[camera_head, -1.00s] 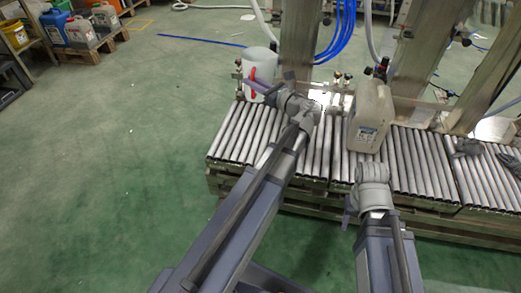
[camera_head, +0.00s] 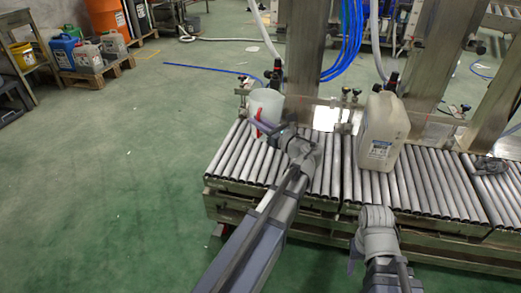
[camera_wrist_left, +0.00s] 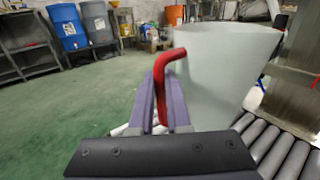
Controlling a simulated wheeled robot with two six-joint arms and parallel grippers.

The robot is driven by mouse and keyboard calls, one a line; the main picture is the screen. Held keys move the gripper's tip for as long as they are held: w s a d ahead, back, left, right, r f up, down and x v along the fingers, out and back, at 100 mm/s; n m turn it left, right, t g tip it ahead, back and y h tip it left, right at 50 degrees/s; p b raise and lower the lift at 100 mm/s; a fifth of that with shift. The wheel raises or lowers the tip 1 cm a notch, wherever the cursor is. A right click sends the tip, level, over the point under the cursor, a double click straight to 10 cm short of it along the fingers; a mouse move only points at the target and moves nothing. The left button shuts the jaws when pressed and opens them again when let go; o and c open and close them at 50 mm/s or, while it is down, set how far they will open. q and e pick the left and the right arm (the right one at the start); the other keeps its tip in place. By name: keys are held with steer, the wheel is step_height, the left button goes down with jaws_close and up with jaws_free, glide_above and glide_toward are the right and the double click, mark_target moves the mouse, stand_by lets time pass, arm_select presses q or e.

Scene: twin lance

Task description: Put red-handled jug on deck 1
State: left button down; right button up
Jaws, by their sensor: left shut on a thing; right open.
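The red-handled jug (camera_head: 267,103) is a whitish, translucent vessel at the far left end of the roller conveyor. Its red handle (camera_wrist_left: 170,62) faces my left gripper in the left wrist view, where the jug's body (camera_wrist_left: 222,75) fills the right of the middle. My left gripper (camera_head: 259,127) is shut on the handle; the wrist view shows its two purple fingers (camera_wrist_left: 160,108) around the handle's lower part. I cannot tell whether the jug's base touches the rollers. My right gripper (camera_head: 352,257) is open and empty, low in front of the conveyor.
The roller conveyor (camera_head: 345,180) runs across the middle to the right. A beige canister (camera_head: 383,135) stands on it, and a grey glove-like item (camera_head: 487,165) lies at right. Steel posts (camera_head: 302,55) and blue hoses (camera_head: 348,40) rise behind. The green floor (camera_head: 130,190) at left is clear.

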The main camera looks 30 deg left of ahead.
arm_select(q)
step_height(320, 180, down, 9)
steer(key=b, duration=0.7)
steer(key=shift+r+b, duration=0.2)
steer(key=shift+b, duration=0.1)
steer(key=c, duration=0.9)
jaws_free()
steer(key=v, duration=1.2)
